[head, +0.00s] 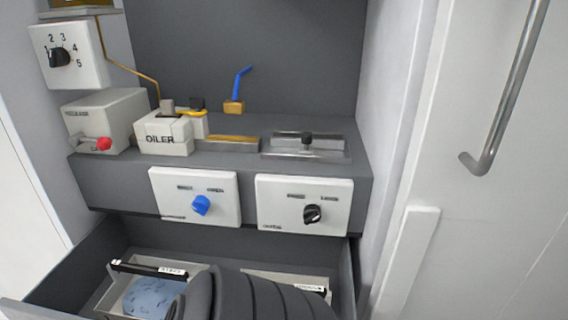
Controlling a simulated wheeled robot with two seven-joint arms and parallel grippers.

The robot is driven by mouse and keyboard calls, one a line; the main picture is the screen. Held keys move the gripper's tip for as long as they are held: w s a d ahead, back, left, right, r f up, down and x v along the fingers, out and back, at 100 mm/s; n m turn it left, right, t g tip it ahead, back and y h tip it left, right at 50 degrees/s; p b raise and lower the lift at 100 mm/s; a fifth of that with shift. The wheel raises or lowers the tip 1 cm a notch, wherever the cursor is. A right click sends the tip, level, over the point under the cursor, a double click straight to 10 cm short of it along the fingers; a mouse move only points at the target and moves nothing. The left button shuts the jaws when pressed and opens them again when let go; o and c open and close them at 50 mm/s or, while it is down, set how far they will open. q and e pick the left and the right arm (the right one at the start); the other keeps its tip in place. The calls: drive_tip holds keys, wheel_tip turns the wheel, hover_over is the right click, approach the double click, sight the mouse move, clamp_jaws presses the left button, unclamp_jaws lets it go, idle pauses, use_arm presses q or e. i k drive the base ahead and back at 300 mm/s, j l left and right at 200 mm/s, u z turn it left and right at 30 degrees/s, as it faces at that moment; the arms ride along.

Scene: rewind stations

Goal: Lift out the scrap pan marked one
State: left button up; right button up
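An open drawer (62,262) at the bottom of the view holds two light metal pans side by side. The left pan (104,298) has a black bar with a small white label across its back and a mottled blue-grey mass (150,297) inside. The right pan (280,277) also carries a label; most of it is hidden behind a dark ribbed shape, apparently part of my arm. Both labels are too small to read, so I cannot tell which pan is marked one. Neither of my grippers shows.
Above the drawer, a grey bench (340,180) has a blue knob (201,205) and a black knob (312,214) on its front. A white oiler (165,138) and a box with a red-tipped lever (103,144) stand on it. A door with a long handle (505,90) is at right.

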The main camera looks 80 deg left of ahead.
sight(144, 286)
drive_tip(key=k+j+u, duration=0.15)
drive_tip(key=u, duration=3.45)
drive_tip(key=k+j+z, duration=0.1)
drive_tip(key=j, duration=0.2)
